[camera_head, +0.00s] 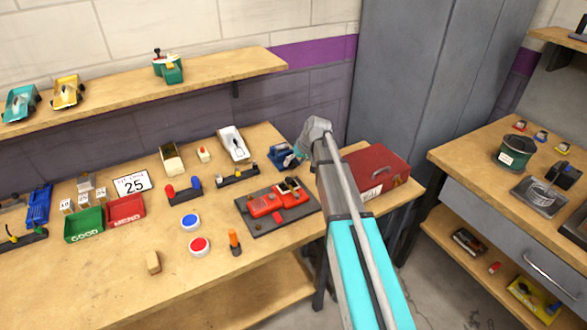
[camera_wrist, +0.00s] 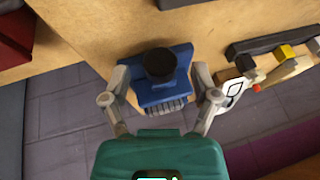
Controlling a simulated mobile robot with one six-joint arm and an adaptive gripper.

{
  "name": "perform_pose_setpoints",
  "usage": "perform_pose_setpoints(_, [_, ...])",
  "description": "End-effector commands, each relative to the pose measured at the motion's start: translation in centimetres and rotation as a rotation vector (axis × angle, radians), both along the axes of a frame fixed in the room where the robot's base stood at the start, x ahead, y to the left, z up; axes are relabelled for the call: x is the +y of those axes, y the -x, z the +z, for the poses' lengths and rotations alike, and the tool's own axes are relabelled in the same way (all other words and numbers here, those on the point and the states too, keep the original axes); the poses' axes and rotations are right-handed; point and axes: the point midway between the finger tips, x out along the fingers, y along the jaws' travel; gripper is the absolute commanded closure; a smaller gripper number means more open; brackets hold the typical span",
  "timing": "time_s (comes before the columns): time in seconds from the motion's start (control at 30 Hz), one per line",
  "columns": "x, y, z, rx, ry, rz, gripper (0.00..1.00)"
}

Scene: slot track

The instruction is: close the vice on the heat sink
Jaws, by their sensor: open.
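The blue vice (camera_head: 279,154) stands near the back right of the workbench, partly hidden by my gripper (camera_head: 293,160) in the head view. In the wrist view the vice (camera_wrist: 152,91) lies between the two fingers of my gripper (camera_wrist: 161,76). A round black knob (camera_wrist: 160,65) is on top of it. A grey ribbed piece (camera_wrist: 166,106), which looks like the heat sink, shows at the edge of the vice nearest my palm. My gripper is open, with one finger on each side of the vice. I cannot tell whether the fingers touch it.
A dark board with a red device (camera_head: 277,203) is in front. The bench's front left is mostly clear.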

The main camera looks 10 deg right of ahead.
Motion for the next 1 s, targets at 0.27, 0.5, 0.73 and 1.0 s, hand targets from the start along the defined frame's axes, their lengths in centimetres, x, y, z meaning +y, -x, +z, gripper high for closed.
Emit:
perform_pose_setpoints(0.27, [0.38, -0.32, -1.01, 0.0, 0.0, 0.0, 0.22])
perform_pose_setpoints(0.5, [0.41, -0.34, -1.0, 0.0, 0.0, 0.0, 0.22])
perform_pose_setpoints(0.73, [0.39, -0.33, -1.0, 0.0, 0.0, 0.0, 0.46])
perform_pose_setpoints(1.0, [0.38, -0.34, -1.0, 0.0, 0.0, 0.0, 0.97])
